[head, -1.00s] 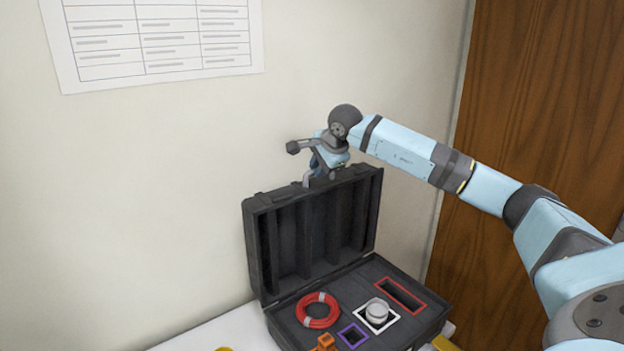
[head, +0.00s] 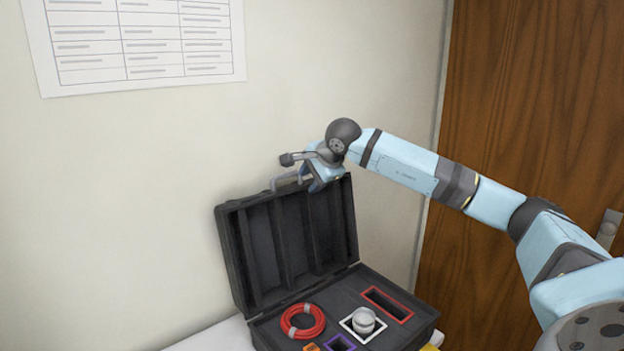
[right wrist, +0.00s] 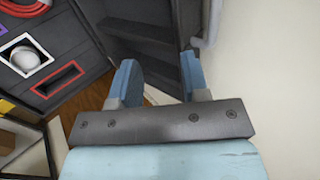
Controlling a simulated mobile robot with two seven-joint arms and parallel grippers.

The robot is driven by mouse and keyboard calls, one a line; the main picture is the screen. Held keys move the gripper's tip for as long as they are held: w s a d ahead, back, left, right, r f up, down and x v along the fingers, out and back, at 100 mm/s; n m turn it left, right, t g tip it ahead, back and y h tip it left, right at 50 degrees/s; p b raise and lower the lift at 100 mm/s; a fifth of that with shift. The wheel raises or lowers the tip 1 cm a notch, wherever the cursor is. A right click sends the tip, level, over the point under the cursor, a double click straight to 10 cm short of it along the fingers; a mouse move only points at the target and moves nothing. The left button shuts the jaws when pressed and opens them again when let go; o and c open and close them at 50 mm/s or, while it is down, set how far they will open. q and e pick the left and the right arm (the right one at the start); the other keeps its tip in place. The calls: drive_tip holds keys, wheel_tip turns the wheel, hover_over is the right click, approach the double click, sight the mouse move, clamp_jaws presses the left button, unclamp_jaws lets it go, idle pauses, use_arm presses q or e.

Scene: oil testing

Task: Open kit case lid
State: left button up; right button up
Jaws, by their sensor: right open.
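The black kit case has its lid (head: 292,240) standing up, with its ribbed inside facing me and its back toward the wall. The lid also shows in the right wrist view (right wrist: 140,35). The case base (head: 385,330) lies flat on the white surface. I cannot tell whether a finger touches the lid. My left gripper is not in view.
The base holds a red ring (head: 302,321), a white-capped container (head: 363,321) in a white-framed slot, an empty red-framed slot (head: 386,305) and a purple-framed slot (head: 339,344). The wall is close behind the lid. A wooden door (head: 510,150) is at the right.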

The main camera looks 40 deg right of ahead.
drive_tip(key=shift+s+r, duration=0.1)
drive_tip(key=v, duration=1.3)
drive_tip(key=shift+s+r, duration=0.2)
drive_tip(key=shift+r, duration=0.05)
